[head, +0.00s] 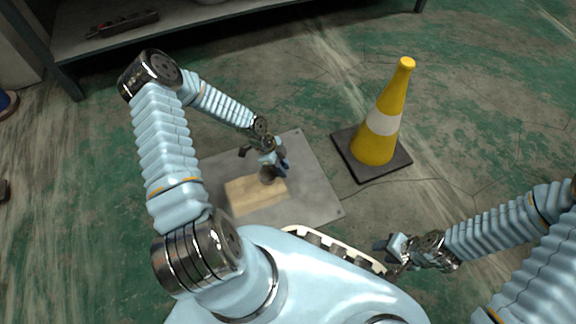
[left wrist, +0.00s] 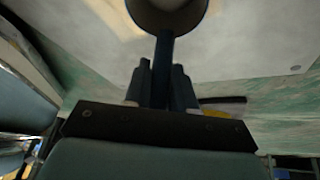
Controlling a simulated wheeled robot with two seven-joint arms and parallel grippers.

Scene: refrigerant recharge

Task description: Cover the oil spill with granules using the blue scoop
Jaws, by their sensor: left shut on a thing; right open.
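My left gripper (head: 268,158) is shut on the blue scoop, low over a grey plate (head: 315,185) on the floor. In the left wrist view, the scoop (left wrist: 166,50) has its dark blue handle between the fingers and its round bowl pointing away, cut by the top edge. The inside of the bowl is hard to make out. A tan, roughly rectangular patch (head: 248,194), apparently granules, lies on the plate beside and partly below the scoop. No dark oil shows; any under the patch is hidden. My right gripper (head: 388,250) is open and empty at the lower right.
A yellow cone (head: 375,145) with a white band and black base stands right of the plate. A grey shelf (head: 180,22) on metal legs runs along the back. The worn green floor between cone and shelf is clear.

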